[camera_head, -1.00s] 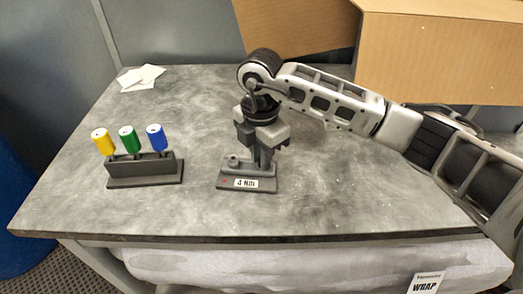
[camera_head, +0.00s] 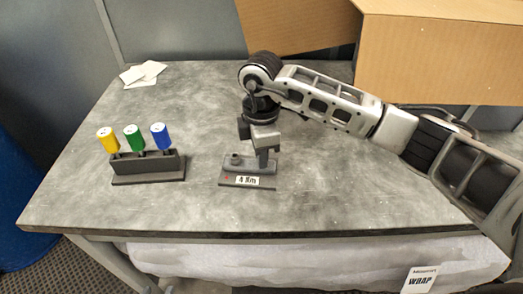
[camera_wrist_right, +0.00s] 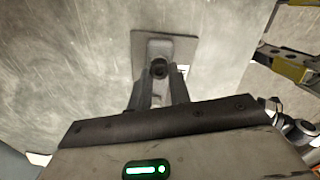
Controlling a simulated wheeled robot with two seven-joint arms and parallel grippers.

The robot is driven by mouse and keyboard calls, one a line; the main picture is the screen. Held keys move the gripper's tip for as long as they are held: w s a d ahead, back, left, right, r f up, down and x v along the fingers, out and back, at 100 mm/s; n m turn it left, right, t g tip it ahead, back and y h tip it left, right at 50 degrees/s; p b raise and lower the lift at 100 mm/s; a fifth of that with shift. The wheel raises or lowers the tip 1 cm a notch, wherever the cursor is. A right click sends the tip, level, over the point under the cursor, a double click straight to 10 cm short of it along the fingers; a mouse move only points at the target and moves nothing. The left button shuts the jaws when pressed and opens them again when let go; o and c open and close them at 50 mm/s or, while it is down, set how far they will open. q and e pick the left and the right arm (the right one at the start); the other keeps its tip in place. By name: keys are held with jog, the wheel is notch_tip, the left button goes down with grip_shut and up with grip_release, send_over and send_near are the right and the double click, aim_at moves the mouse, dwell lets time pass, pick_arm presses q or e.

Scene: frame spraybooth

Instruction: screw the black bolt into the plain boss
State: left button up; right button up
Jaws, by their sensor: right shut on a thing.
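A dark grey base block (camera_head: 230,180) with a label that seems to read "4 Nm" stands on the table in the head view. A short boss (camera_head: 235,161) with a dark top is on its left side, with a small red mark below it. My right gripper (camera_head: 264,160) points down over the right side of the block, and hides the plain boss there. In the right wrist view, the fingers (camera_wrist_right: 159,88) are shut around a dark round thing (camera_wrist_right: 158,68), apparently the black bolt, above the block (camera_wrist_right: 180,48). How deep the bolt sits is hidden. My left gripper is not in view.
A dark rack (camera_head: 148,170) left of the block holds yellow (camera_head: 107,138), green (camera_head: 134,137) and blue (camera_head: 161,135) handled tools. White papers (camera_head: 143,74) lie at the back left. Cardboard boxes (camera_head: 440,55) stand behind the table. The table's front middle is clear.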

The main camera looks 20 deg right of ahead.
jog(key=m, duration=0.1)
jog(key=m+p, duration=0.1)
jog(key=shift+w+r+m, duration=0.1)
jog(key=shift+r+m, duration=0.1)
jog(key=shift+m, duration=0.1)
jog(key=shift+w+f+m, duration=0.1)
jog(key=shift+f+m, duration=0.05)
jog(key=shift+m, duration=0.45)
pick_arm(q)
jog(key=shift+s+a+r, duration=0.15)
jog(key=shift+s+r, duration=0.2)
jog(key=shift+r, duration=0.1)
pick_arm(e)
jog(key=o, duration=0.6)
pick_arm(q)
jog(key=shift+w+r, duration=0.1)
jog(key=shift+w, duration=0.05)
